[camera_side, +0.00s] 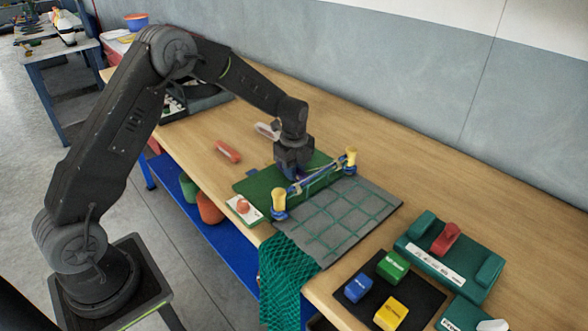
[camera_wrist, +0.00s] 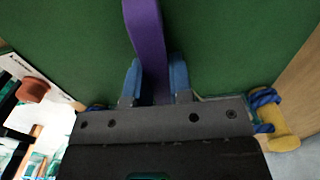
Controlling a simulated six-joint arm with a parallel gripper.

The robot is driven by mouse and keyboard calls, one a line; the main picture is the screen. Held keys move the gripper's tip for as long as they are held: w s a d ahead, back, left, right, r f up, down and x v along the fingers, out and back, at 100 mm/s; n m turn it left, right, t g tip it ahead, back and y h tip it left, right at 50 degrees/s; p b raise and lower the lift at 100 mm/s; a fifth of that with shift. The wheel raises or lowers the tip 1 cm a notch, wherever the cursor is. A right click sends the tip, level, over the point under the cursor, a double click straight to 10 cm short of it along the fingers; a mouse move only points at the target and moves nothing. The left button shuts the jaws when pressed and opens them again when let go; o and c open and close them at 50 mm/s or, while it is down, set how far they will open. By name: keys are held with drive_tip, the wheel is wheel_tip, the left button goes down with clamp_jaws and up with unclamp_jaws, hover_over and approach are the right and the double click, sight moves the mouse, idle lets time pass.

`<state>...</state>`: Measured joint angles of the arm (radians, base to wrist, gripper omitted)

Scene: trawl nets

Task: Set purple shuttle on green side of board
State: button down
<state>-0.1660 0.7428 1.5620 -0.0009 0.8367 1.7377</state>
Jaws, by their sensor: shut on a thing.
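My gripper (camera_wrist: 157,85) is shut on the purple shuttle (camera_wrist: 147,35), a long narrow piece that runs up between the two blue fingertips in the wrist view. Green board surface (camera_wrist: 230,45) fills the view beneath it. In the side view my gripper (camera_side: 291,172) is low over the green side of the board (camera_side: 257,190), behind the blue bar. The shuttle is mostly hidden there. I cannot tell whether it touches the board. The other side of the board is grey with a green net grid (camera_side: 340,220).
Yellow posts (camera_side: 279,204) (camera_side: 351,159) with a blue rope bar divide the board. A red shuttle (camera_side: 227,151) and a pale one (camera_side: 267,131) lie behind. A white card with a red knob (camera_side: 243,209) is at left. Coloured blocks (camera_side: 391,266) and a green holder (camera_side: 449,253) stand at right.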

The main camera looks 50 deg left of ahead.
drive_tip(key=c, duration=1)
unclamp_jaws()
drive_tip(key=shift+f, duration=0.1)
drive_tip(key=s+d+r+n+t, duration=0.1)
drive_tip(key=s+r+n, duration=0.15)
drive_tip(key=r, duration=0.75)
drive_tip(key=s+d+r+n, duration=0.1)
drive_tip(key=s+d+r, duration=0.15)
drive_tip(key=r, duration=0.65)
drive_tip(key=s+d+r+n+t, duration=0.1)
drive_tip(key=s+n, duration=0.3)
drive_tip(key=s, duration=0.4)
drive_tip(key=s+d+r+n+t, duration=0.1)
drive_tip(key=s+d+n+t, duration=0.1)
drive_tip(key=s+n, duration=0.3)
drive_tip(key=s+d+r+n+t, duration=0.1)
drive_tip(key=s+n, duration=0.4)
drive_tip(key=s, duration=0.6)
drive_tip(key=shift+s+d+r+n+t, duration=0.1)
drive_tip(key=shift+d+r+n+t, duration=0.05)
drive_tip(key=shift+d+n+t, duration=0.2)
